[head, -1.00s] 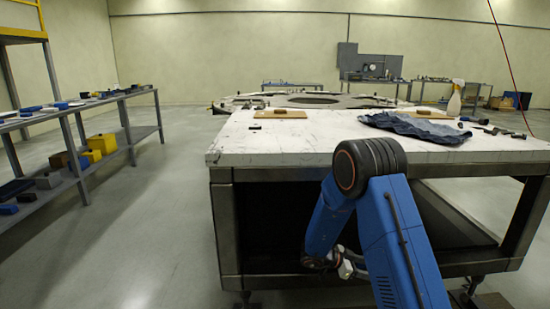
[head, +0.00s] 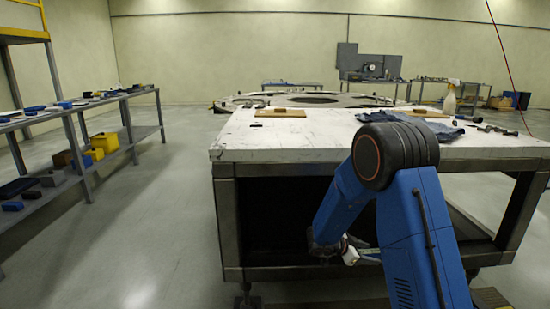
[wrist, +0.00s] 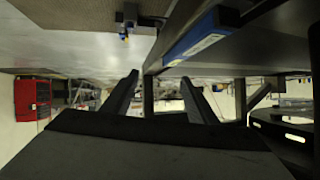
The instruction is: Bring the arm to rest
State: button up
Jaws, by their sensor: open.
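My blue arm is folded in front of the white-topped workbench (head: 285,140) in the head view. Its black elbow stands at the bench's front edge and its forearm slopes down to the left. The wrist end hangs below the bench top, in front of the dark open space under it. My gripper (wrist: 161,85) shows in the wrist view with its two dark fingers spread apart and nothing between them. In the head view the fingers are too small and dark to make out.
A shelf rack (head: 100,158) stands left, with clear floor (head: 150,215) between. A red cabinet (wrist: 32,98) shows in the wrist view.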

jog(key=w+a+r+n+t+y, duration=0.2)
jog(key=a+r+t+y, duration=0.1)
jog(key=r, duration=0.4)
jog(key=w+a+r+n+t+y, duration=0.2)
jog(key=a+r+t+y, duration=0.15)
jog(key=r, duration=0.45)
jog(key=s+a+r+n+t+y, duration=0.1)
jog(key=s+a+r+n+y, duration=0.5)
jog(key=s+r, duration=0.4)
jog(key=s+a+n+g+y, duration=0.2)
jog(key=s+n+g, duration=0.15)
jog(key=s, duration=1.45)
jog(key=s+d+f+n+g+h, duration=0.1)
jog(key=s+d, duration=0.2)
jog(key=s, duration=0.7)
jog(key=s+d+f+n+g+h, duration=0.2)
jog(key=s+d, duration=0.2)
jog(key=s, duration=0.5)
jog(key=shift+s+d+f, duration=0.2)
jog(key=shift+s+d, duration=0.05)
jog(key=shift+s, duration=0.1)
jog(key=shift+s+r, duration=0.15)
